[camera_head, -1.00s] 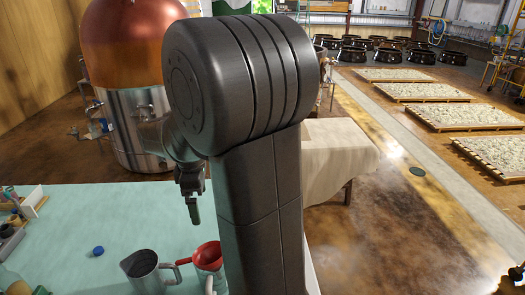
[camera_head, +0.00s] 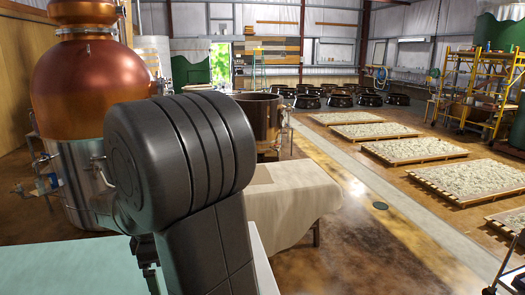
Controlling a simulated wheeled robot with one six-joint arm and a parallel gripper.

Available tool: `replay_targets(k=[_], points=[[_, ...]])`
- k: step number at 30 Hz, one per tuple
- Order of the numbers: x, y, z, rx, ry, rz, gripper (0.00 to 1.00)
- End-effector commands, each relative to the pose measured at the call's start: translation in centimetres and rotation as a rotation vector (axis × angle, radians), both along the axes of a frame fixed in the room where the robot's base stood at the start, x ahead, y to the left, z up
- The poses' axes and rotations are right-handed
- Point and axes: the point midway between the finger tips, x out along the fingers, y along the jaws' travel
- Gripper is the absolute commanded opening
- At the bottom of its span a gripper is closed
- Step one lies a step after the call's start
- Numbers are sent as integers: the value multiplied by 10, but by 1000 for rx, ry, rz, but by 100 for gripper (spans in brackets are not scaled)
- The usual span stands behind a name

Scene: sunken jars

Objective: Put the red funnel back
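The red funnel is not in view now. My gripper (camera_head: 151,279) shows only in part at the bottom of the head view, left of my thick dark arm. Its fingers run to the lower edge of the picture, and I cannot tell whether they are open or shut, or whether they hold anything. The pale green tabletop (camera_head: 60,268) shows only as a strip at the bottom left, and no objects are visible on that strip.
A copper still (camera_head: 88,85) on a steel base stands behind the table at left. A cloth-covered table (camera_head: 290,205) is behind my arm. Pallets (camera_head: 410,150) lie at right, with yellow scaffolding (camera_head: 475,95) beyond. The floor at centre right is clear.

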Motion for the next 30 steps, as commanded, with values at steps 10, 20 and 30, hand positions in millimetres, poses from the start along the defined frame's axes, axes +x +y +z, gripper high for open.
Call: replay_targets(k=[10, 20, 30], points=[[0, 0, -14, 0, -1, 0, 100], [0, 0, -7, 0, 0, 0, 100], [0, 0, -15, 0, 0, 0, 100]])
